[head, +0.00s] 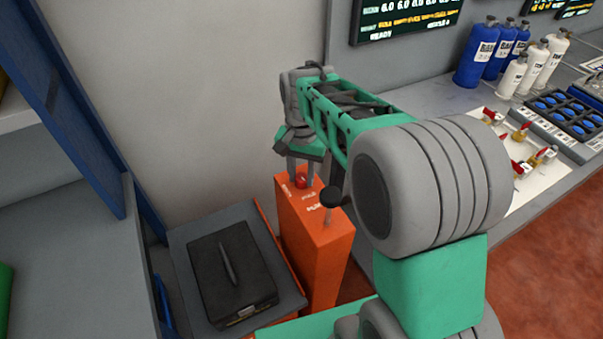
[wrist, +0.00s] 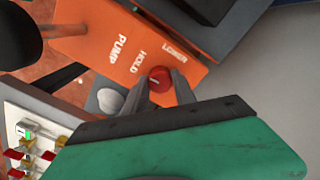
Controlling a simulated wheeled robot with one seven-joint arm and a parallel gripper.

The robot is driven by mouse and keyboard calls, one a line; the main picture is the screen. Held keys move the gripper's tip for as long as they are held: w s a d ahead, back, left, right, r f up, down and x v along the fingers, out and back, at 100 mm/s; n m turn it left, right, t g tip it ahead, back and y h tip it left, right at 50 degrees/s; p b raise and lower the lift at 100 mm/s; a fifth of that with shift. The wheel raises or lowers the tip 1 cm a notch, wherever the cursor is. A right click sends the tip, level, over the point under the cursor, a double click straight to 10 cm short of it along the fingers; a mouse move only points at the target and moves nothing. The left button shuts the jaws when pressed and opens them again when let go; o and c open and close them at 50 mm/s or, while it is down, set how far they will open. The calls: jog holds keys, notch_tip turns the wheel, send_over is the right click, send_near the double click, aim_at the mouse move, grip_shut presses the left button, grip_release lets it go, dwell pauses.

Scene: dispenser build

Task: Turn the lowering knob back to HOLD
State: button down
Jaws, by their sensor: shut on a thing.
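An orange box (head: 325,252) stands on the floor by the wall, with PUMP, HOLD and LOWER printed on its top. The printed top (wrist: 95,48) shows in the wrist view. The small red lowering knob (wrist: 158,80) sits beside the HOLD and LOWER words. It also shows in the head view (head: 301,182). My gripper (wrist: 160,88) is shut on the knob, a finger on either side. A short pale mark shows on the knob's face; which word it points to is hard to tell. In the head view my gripper (head: 300,172) reaches down onto the box.
A lever with a black ball (head: 331,197) rises from the box close to my arm. A grey platform with a black clipboard-like case (head: 232,272) is to the left, beside a blue-framed shelf (head: 85,110). A counter with bottles (head: 475,58) and red-handled valves is at the right.

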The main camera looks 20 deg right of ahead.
aim_at(301, 177)
jog(key=c, duration=1)
grip_release()
notch_tip(301, 177, up, 8)
jog(key=shift+f+b, duration=0.1)
jog(key=shift+b, duration=0.25)
